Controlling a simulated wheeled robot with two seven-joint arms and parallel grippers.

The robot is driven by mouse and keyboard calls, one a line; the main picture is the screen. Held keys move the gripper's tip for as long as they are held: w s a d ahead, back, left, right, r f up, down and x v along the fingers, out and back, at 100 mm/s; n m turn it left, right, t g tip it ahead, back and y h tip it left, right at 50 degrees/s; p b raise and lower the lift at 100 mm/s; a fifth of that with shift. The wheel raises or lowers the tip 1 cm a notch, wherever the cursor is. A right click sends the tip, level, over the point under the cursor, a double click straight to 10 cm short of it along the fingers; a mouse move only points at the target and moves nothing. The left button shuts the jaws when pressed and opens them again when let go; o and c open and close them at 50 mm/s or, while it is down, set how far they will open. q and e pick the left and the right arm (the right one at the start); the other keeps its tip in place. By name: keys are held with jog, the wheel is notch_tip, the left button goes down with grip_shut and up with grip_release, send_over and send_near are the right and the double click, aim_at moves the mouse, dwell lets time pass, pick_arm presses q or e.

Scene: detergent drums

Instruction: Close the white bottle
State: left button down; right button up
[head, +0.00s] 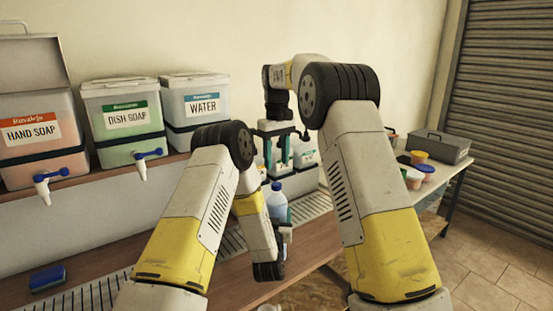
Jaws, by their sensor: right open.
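A pale bottle with a bluish body (277,208) stands upright near the middle of the head view. White containers with teal labels (305,153) show behind the right gripper; one of these could also be the white bottle.
Hand soap (30,130), dish soap (122,122) and water (197,108) drums with taps stand on a shelf at the left. A blue sponge (47,278) lies at the front left. A grey box (440,147) and small coloured tubs (414,177) are at the right.

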aim_at(277, 184)
notch_tip(277, 184, down, 8)
jog(key=shift+f, duration=0.1)
dwell(0.4)
grip_shut()
dwell(0.3)
jog(key=shift+o, duration=0.6)
grip_release()
